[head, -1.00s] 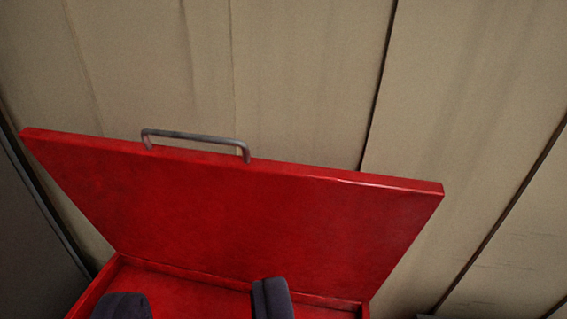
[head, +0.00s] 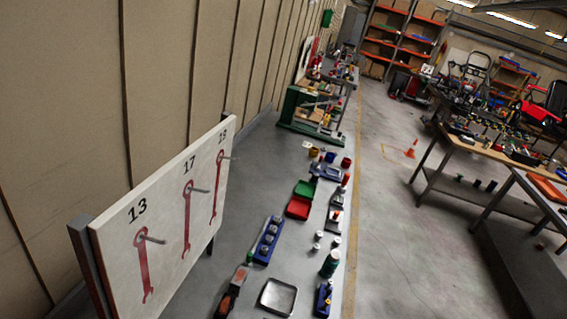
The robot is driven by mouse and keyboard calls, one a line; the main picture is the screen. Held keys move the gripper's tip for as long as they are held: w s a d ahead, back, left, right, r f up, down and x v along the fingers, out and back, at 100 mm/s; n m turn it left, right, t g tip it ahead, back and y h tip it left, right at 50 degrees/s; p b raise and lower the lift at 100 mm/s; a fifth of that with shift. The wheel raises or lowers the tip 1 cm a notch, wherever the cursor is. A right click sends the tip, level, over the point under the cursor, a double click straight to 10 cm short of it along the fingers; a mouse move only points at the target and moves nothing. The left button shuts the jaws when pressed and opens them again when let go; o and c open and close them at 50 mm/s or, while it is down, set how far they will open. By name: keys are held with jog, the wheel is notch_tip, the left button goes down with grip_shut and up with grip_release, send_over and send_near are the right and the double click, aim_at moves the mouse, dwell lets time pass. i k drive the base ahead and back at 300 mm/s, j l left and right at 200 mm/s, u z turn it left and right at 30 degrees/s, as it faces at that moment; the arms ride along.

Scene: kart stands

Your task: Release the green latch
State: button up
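I cannot make out a green latch in the head view. Green things that show are a small box (head: 327,18) high on the far wall, a green-framed stand (head: 290,108) at the far part of the bench, a green bin (head: 305,188) and a dark green cylinder (head: 330,263) near the bench's right edge. None can be told to be a latch at this size. My gripper is not in view.
A long grey bench (head: 262,165) runs along the panelled wall, holding a red bin (head: 298,207), a blue rack (head: 267,240) and a metal tray (head: 278,297). A board (head: 165,215) with wrench outlines and pegs stands at left. Open floor (head: 395,225) lies right, before cluttered tables (head: 480,150).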

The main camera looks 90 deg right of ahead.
aim_at(250, 254)
jog(key=z, duration=2.05)
jog(key=l+u, duration=0.15)
jog(key=l, duration=1.55)
jog(key=i+l, duration=0.2)
jog(key=i, duration=0.2)
jog(key=i+l+u, duration=0.15)
jog(key=i, duration=0.45)
